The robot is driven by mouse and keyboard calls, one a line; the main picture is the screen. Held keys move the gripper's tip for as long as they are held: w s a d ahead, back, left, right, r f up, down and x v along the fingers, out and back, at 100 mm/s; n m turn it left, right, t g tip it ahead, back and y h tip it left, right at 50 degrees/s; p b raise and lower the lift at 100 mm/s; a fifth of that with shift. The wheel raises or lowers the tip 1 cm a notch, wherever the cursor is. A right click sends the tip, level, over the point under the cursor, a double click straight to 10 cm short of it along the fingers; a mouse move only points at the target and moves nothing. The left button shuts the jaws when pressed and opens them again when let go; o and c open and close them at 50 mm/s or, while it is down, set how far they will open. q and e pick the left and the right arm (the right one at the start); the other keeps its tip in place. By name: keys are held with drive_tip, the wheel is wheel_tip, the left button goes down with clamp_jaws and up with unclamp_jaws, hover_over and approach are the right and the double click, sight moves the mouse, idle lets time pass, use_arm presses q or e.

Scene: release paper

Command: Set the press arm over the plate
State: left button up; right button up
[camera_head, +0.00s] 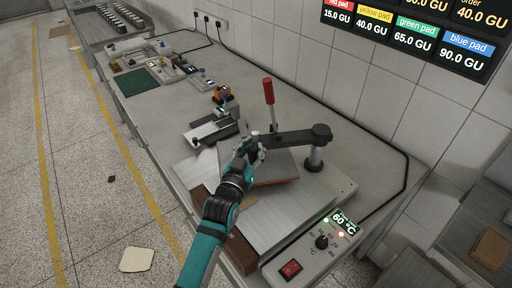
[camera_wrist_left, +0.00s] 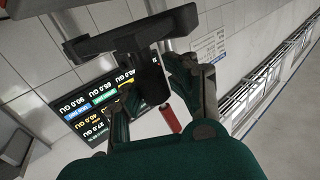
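The press arm (camera_head: 285,137) is a dark bar reaching left from its round post (camera_head: 315,157). A red-handled lever (camera_head: 268,92) stands up near its free end. A grey plate (camera_head: 279,166) with a red front edge lies below the arm. My left gripper (camera_head: 252,153) is at the arm's free end, over the plate's left side. In the left wrist view, the gripper's fingers (camera_wrist_left: 153,85) stand apart on either side of a dark part of the press arm (camera_wrist_left: 130,35). Whether they touch it is unclear. The red handle (camera_wrist_left: 170,118) shows beyond. My right gripper is out of view.
A control box (camera_head: 318,248) reading 60 °C is at the press's front. A small device (camera_head: 212,129) stands left of the press. A green mat (camera_head: 135,82) and small tools lie further along the bench. The tiled wall runs behind.

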use_arm(q)
drive_tip(key=o, duration=0.6)
drive_tip(key=shift+a+f, duration=0.1)
drive_tip(key=shift+a, duration=0.3)
drive_tip(key=shift+s+d, duration=0.1)
drive_tip(key=shift+d, duration=0.05)
drive_tip(key=shift+s, duration=0.25)
drive_tip(key=v, duration=1.1)
drive_tip(key=shift+s+a, duration=0.15)
drive_tip(key=shift+a, duration=0.15)
